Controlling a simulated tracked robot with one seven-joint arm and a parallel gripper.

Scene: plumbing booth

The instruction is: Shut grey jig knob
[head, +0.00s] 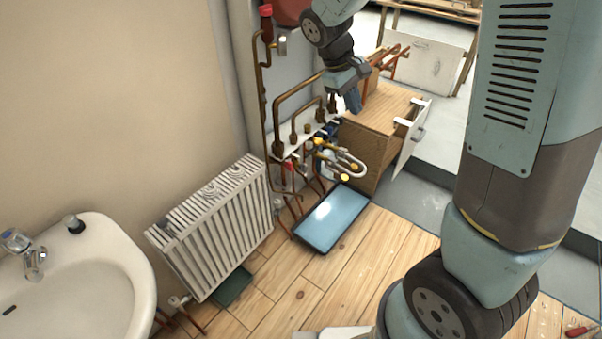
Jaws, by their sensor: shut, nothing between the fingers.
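I cannot make out the grey jig knob for certain. A small grey-white fitting (282,45) sits on the upper copper pipe beside a red cap. Copper pipes with small valves rise from a white board (290,146) against the wall. Yellow, red and blue knobs cluster below, by a pale bent pipe (345,160). My gripper (352,103) is shut and empty. It points down in front of the pipework, above the wooden cabinet's left side. It hides part of the pipes behind it.
A blue tray (332,219) lies on the floor below. A white radiator (215,225) and a washbasin (85,275) stand left. The wooden floor in front is mostly clear.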

